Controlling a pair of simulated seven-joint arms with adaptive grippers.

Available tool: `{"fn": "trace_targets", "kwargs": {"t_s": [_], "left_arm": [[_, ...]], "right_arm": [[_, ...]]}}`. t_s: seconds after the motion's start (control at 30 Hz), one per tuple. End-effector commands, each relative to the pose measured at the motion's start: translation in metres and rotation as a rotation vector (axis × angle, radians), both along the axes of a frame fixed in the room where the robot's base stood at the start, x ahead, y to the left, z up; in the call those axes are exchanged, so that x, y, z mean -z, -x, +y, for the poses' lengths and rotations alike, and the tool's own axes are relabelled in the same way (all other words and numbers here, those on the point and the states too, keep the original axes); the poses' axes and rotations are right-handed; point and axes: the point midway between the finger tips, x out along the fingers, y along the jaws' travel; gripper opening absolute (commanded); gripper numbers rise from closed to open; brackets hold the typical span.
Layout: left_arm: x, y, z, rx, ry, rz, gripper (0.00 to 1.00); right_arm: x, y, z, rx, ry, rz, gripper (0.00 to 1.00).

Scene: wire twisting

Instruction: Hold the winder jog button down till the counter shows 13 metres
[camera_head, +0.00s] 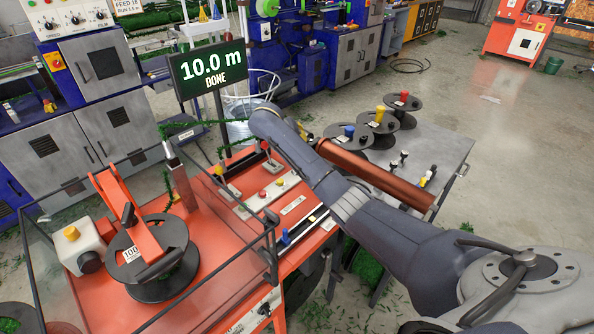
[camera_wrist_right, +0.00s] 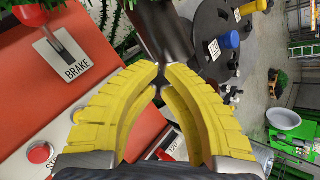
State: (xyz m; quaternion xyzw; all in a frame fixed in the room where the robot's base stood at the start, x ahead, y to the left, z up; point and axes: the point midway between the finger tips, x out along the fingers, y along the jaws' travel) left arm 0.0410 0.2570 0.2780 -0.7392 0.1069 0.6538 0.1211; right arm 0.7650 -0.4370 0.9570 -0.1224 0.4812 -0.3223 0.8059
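The counter display (camera_head: 207,72) reads "10.0 m" and "DONE". In the head view, a pale panel on the orange winder carries a red button (camera_head: 262,194) and a yellow button (camera_head: 279,182); I cannot read which is the jog button. My right arm reaches over the panel from the right, and its gripper is hidden there. In the right wrist view, my right gripper (camera_wrist_right: 160,78) has its yellow fingertips together, with nothing visibly held. A red button (camera_wrist_right: 40,152) with a partly cut label lies left of the fingers. Button contact cannot be seen. My left gripper is out of view.
A black spool (camera_head: 150,255) with a "100" tag sits on the winder behind a clear guard. A brake lever (camera_wrist_right: 65,42) stands beside the panel. Several spools (camera_head: 348,138) lie on the grey table at right, near a copper-coloured tube (camera_head: 375,172).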

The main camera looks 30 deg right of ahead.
Motion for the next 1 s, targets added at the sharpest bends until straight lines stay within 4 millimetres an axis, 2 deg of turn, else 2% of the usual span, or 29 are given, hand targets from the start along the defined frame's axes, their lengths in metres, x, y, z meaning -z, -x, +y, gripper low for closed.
{"fn": "trace_targets", "kwargs": {"t_s": [0.27, 0.7, 1.0], "left_arm": [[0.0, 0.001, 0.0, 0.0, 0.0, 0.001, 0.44], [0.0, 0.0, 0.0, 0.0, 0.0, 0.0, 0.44], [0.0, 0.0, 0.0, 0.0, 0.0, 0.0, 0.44]], "right_arm": [[0.012, 0.0, 0.0, 0.001, 0.001, 0.002, 0.0], [0.061, 0.001, -0.001, 0.002, 0.002, 0.003, 0.0], [0.083, 0.0, -0.001, 0.002, 0.001, 0.002, 0.0]]}}
